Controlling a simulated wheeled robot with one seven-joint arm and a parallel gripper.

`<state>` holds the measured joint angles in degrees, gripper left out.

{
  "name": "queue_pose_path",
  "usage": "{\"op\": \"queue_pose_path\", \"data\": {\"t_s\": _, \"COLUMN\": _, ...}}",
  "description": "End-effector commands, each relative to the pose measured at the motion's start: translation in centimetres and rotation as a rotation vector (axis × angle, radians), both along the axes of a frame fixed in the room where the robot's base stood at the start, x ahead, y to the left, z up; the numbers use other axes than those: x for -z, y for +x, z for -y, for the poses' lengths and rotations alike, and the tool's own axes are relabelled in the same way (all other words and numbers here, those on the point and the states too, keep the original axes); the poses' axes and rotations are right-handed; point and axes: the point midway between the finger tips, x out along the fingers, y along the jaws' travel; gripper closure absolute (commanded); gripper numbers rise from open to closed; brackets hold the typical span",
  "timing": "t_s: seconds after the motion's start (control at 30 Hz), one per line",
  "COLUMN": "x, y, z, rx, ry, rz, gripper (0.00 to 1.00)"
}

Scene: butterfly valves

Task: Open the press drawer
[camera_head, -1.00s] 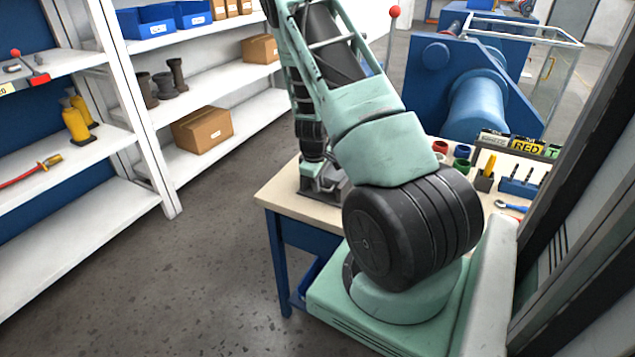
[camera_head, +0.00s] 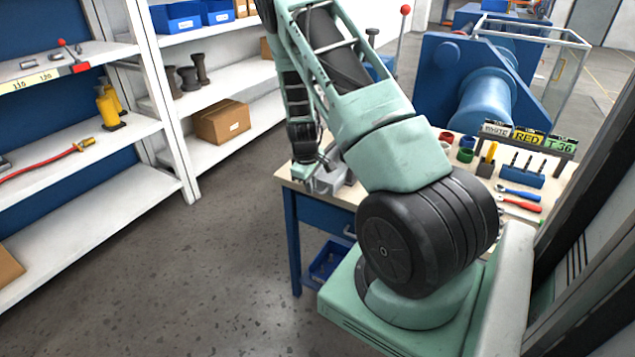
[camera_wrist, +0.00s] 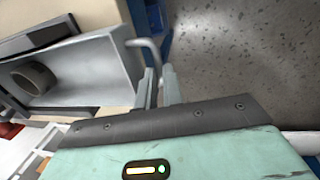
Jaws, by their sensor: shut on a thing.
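The grey press (camera_head: 337,182) stands on the near left corner of the workbench, partly hidden behind my arm. In the wrist view its grey body (camera_wrist: 85,70) fills the upper left, with a dark ring (camera_wrist: 35,76) in a recess. A bent grey handle (camera_wrist: 146,44) sticks out from its right side. My gripper (camera_wrist: 157,82) is shut on the end of this handle; it also shows in the head view (camera_head: 314,178) at the bench's left edge. How far the press drawer stands out cannot be told.
The workbench (camera_head: 300,172) carries cups, tools and label plates (camera_head: 527,138) at the right. A blue bin (camera_head: 328,262) sits under it. White shelves (camera_head: 160,140) with a cardboard box (camera_head: 222,122) stand at the left. The floor between is clear.

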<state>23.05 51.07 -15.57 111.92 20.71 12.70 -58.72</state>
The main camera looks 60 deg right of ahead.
Motion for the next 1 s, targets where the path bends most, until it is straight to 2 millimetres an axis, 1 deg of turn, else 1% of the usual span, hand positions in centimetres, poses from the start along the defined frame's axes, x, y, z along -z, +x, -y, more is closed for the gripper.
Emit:
{"op": "queue_pose_path", "data": {"t_s": 0.03, "x": -0.1, "y": 0.0, "z": -0.9, "rx": -0.004, "ry": 0.0, "rz": 0.0, "gripper": 1.0}}
{"op": "queue_pose_path", "data": {"t_s": 0.2, "x": -0.1, "y": -0.3, "z": -3.6, "rx": -0.003, "ry": 0.001, "rz": -0.001, "gripper": 1.0}}
{"op": "queue_pose_path", "data": {"t_s": 0.4, "x": -0.1, "y": -0.5, "z": -5.8, "rx": -0.001, "ry": 0.0, "rz": 0.0, "gripper": 1.0}}
{"op": "queue_pose_path", "data": {"t_s": 0.6, "x": -0.1, "y": -0.6, "z": -6.6, "rx": 0.0, "ry": 0.0, "rz": 0.0, "gripper": 1.0}}
{"op": "queue_pose_path", "data": {"t_s": 0.93, "x": -0.1, "y": -0.6, "z": -6.6, "rx": 0.0, "ry": -0.001, "rz": 0.0, "gripper": 1.0}}
{"op": "queue_pose_path", "data": {"t_s": 0.97, "x": -0.1, "y": -0.6, "z": -6.6, "rx": 0.0, "ry": -0.001, "rz": 0.0, "gripper": 0.86}}
{"op": "queue_pose_path", "data": {"t_s": 1.0, "x": -0.1, "y": -0.6, "z": -6.6, "rx": 0.0, "ry": -0.001, "rz": 0.0, "gripper": 0.75}}
